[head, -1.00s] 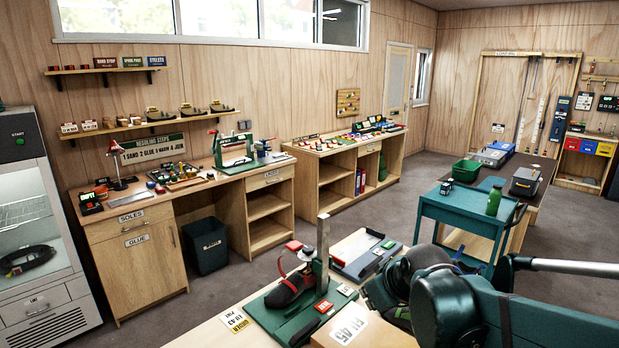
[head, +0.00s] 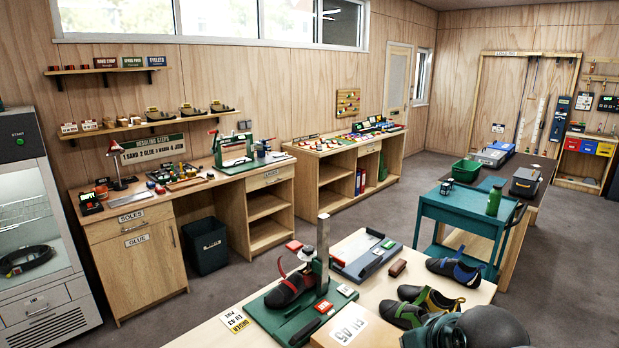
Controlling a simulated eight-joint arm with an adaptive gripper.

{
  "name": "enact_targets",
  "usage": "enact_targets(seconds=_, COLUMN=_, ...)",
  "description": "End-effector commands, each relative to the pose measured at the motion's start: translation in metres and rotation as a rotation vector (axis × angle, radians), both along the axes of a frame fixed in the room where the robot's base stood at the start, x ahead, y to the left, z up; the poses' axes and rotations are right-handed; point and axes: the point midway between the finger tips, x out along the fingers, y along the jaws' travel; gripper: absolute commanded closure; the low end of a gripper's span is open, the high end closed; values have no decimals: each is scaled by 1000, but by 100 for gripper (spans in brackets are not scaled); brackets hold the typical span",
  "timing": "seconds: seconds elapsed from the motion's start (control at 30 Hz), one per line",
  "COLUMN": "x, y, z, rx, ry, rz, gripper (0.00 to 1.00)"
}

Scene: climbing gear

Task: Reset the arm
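Part of my arm (head: 470,330) shows at the bottom right of the head view, as dark rounded joint housings low in front of the near bench (head: 385,290). My gripper is outside the view, so its fingers and anything in them cannot be seen. On the near bench a dark shoe (head: 289,288) with a red strap sits on a green stand with an upright metal post (head: 323,250).
Climbing shoes lie at the bench's right: a blue-and-black one (head: 454,270) and a green-and-black pair (head: 420,305), partly beside my arm. A brown block (head: 398,268) and a blue-grey tray (head: 366,256) lie behind.

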Motion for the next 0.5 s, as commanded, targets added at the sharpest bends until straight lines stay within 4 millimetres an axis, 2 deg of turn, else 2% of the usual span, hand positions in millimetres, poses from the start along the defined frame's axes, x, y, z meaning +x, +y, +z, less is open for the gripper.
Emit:
enact_targets(seconds=0.2, x=-28, y=-8, z=-6, rx=23, ry=9, rz=-65, gripper=100)
enact_targets(seconds=0.5, x=-38, y=-11, z=-9, rx=34, ry=12, rz=-95, gripper=100)
